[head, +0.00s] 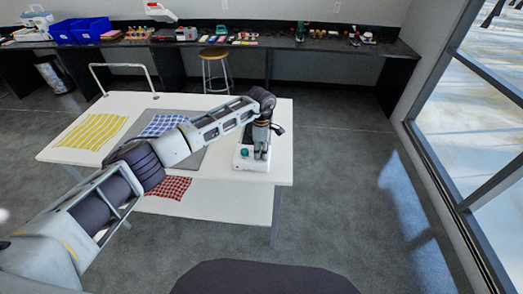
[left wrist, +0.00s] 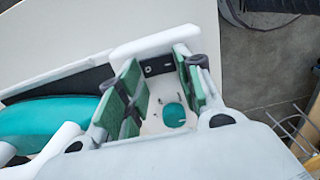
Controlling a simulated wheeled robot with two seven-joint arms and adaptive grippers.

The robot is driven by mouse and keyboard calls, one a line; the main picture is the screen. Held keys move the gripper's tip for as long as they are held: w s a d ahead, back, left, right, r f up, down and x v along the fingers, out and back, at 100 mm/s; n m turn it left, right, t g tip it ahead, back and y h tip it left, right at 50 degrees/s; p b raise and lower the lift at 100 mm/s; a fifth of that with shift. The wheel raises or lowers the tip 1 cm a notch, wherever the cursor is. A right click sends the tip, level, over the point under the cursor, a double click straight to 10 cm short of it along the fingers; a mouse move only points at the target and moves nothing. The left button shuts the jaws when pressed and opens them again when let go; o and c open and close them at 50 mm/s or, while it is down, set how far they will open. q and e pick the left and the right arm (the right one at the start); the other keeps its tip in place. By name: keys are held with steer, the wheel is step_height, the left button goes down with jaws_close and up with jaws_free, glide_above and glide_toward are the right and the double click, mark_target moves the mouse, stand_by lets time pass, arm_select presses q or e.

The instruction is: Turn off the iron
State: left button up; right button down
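The iron, white with teal parts (head: 243,158), stands at the right end of the white table. My left arm reaches across the table, and my left gripper (head: 257,150) points down over the iron, hiding much of it. In the left wrist view the gripper (left wrist: 164,88) is open, its green-padded fingers apart with nothing held. A round teal button (left wrist: 174,115) on a white surface shows between the fingers. A large teal curved part (left wrist: 45,122) lies left of them. I cannot tell whether a finger touches the iron. My right gripper is out of view.
The white table (head: 232,193) holds a yellow checked cloth (head: 92,131), a blue checked cloth (head: 164,125) on a grey mat (head: 190,157), and a red checked cloth (head: 168,188). A stool (head: 215,68) and a cluttered back counter stand beyond. Floor right of the table is clear.

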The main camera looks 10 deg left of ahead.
arm_select(q)
steer(key=o, duration=0.3)
steer(key=shift+r, duration=6)
